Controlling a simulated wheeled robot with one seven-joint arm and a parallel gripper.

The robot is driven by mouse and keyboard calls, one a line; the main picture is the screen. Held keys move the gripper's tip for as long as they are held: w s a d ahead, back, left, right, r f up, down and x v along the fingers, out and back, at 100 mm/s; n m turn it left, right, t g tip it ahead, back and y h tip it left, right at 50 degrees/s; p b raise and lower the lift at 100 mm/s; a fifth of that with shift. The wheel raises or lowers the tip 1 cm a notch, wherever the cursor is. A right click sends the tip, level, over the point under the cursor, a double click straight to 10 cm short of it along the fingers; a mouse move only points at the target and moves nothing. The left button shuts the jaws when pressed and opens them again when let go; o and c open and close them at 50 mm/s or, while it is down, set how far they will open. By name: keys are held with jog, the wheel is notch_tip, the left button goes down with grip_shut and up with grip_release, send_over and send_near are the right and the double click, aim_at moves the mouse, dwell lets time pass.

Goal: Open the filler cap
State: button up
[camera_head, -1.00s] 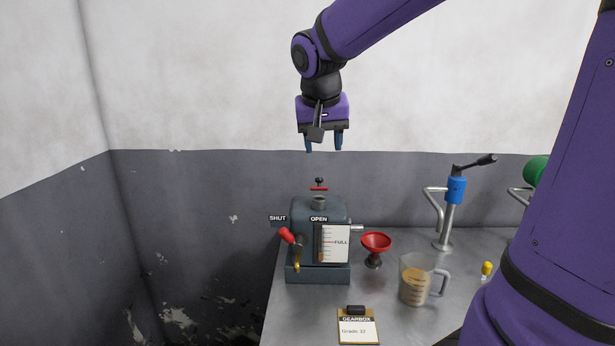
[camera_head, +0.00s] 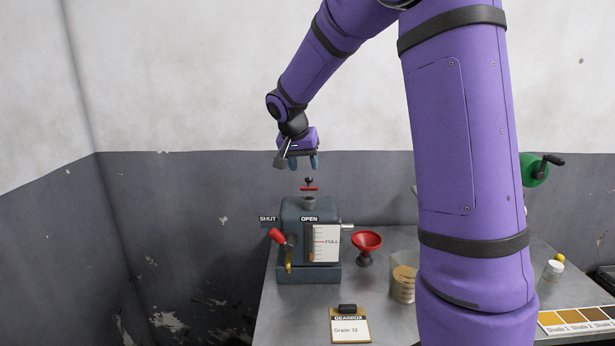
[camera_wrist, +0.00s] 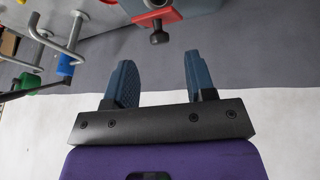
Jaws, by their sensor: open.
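The filler cap (camera_head: 309,188) is a thin red disc with a black knob on top, above the grey neck of the dark gearbox (camera_head: 290,212). I cannot tell whether it touches the neck. In the wrist view the red cap (camera_wrist: 172,17) and its black knob show at the top, beyond the fingertips. My gripper (camera_head: 303,164) points down just above the knob, apart from it. Its two blue fingers stand apart with nothing between them, as the wrist view also shows (camera_wrist: 158,70).
A red-handled lever (camera_head: 277,236) is on the gearbox front, below the SHUT and OPEN labels. A red funnel (camera_head: 367,241), a measuring jug (camera_head: 402,284) and a GEARBOX clipboard (camera_head: 350,328) stand or lie on the metal bench. My arm hides part of the right side.

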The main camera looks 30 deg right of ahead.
aim_at(309, 184)
jog(key=shift+x, duration=2.55)
jog(key=c, duration=0.9)
